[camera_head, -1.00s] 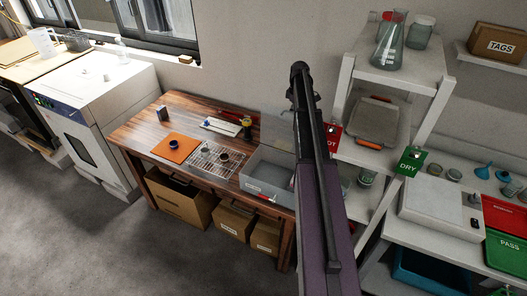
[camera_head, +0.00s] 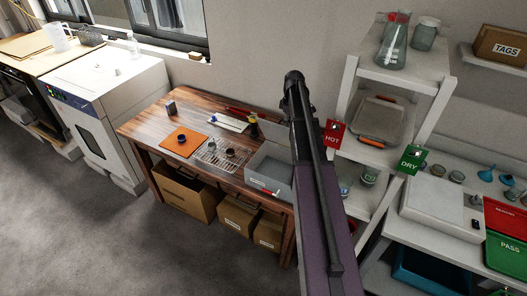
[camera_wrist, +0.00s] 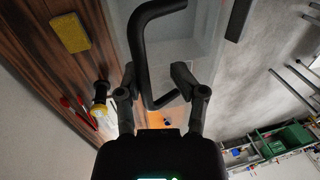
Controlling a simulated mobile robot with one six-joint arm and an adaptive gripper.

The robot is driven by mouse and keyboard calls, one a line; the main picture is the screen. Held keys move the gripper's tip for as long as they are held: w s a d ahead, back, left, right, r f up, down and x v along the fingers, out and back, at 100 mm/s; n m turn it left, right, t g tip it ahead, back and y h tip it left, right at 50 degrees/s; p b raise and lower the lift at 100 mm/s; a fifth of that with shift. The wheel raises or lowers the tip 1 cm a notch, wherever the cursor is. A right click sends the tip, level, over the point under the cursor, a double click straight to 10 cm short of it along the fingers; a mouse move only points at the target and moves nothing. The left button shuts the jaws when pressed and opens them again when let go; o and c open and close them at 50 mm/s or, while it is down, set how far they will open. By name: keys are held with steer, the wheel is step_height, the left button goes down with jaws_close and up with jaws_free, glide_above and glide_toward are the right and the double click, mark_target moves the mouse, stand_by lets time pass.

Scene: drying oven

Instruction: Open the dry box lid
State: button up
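The dry box (camera_head: 272,161) is a grey, clear-sided box on the right end of the wooden bench, partly hidden behind my arm. Its grey interior seems to show from above in the head view; I cannot make out the lid there. In the wrist view a bent black handle (camera_wrist: 140,55) crosses in front of a translucent panel (camera_wrist: 205,45). My gripper (camera_wrist: 155,82) has its two fingers apart, with the handle between them. I cannot tell whether either finger touches it. In the head view the fingers are hidden.
The bench (camera_head: 142,124) also bears an orange mat (camera_head: 172,146), a wire rack (camera_head: 212,156) and a dark bottle (camera_head: 253,127). White shelving (camera_head: 345,85) with HOT and DRY tags stands close on the right. A white oven (camera_head: 105,90) stands left. Floor in front is clear.

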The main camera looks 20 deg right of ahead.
mark_target(283, 129)
steer(key=s+a+f+b, duration=0.1)
steer(key=a, duration=0.1)
steer(key=s+a+f+b, duration=0.1)
steer(key=s, duration=0.1)
steer(key=shift+a+f, duration=0.15)
steer(key=shift+a, duration=0.25)
steer(key=s+a+f+b, duration=0.5)
steer(key=a+f+b, duration=0.1)
steer(key=f+b, duration=0.3)
step_height(283, 129, up, 13)
steer(key=w+d+p, duration=0.2)
steer(key=p, duration=1.2)
steer(key=s+a+f+m+b, duration=0.2)
steer(key=s+a+b, duration=0.1)
steer(key=a, duration=0.3)
steer(key=shift+a+f+h, duration=0.3)
steer(key=shift+f, duration=0.05)
steer(key=shift+s, duration=0.1)
steer(key=s+a+m+t+h, duration=0.1)
steer(key=s+a+m, duration=0.4)
steer(key=s+a, duration=0.7)
steer(key=a, duration=0.2)
steer(key=shift+s+a+m, duration=0.3)
steer(key=shift+a, duration=0.1)
